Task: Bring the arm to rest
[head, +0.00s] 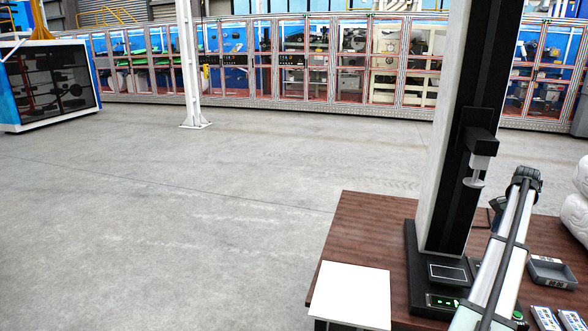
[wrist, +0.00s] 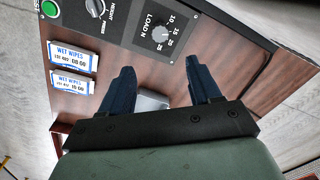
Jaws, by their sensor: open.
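My gripper (wrist: 160,64) shows in the wrist view with its two dark blue fingers spread apart. Nothing is held between them. Beyond and between the fingers is part of a grey object (wrist: 150,101), partly hidden by the gripper. The fingers are over the brown tabletop (wrist: 172,88), beside a dark control panel (wrist: 178,18) with a "LOAD N" dial (wrist: 160,35). How high they are above the table is hard to tell. In the head view, a white and dark arm link, which looks like mine, rises at the lower right; the gripper's fingers cannot be made out there.
Two wet wipes packets (wrist: 70,55) lie left of the fingers; they also show in the head view (head: 545,318). A tall column (head: 455,130) with a press head (head: 478,160) stands on the table. A grey tray (head: 553,272) and white plate (head: 350,295) flank it. Open floor lies left.

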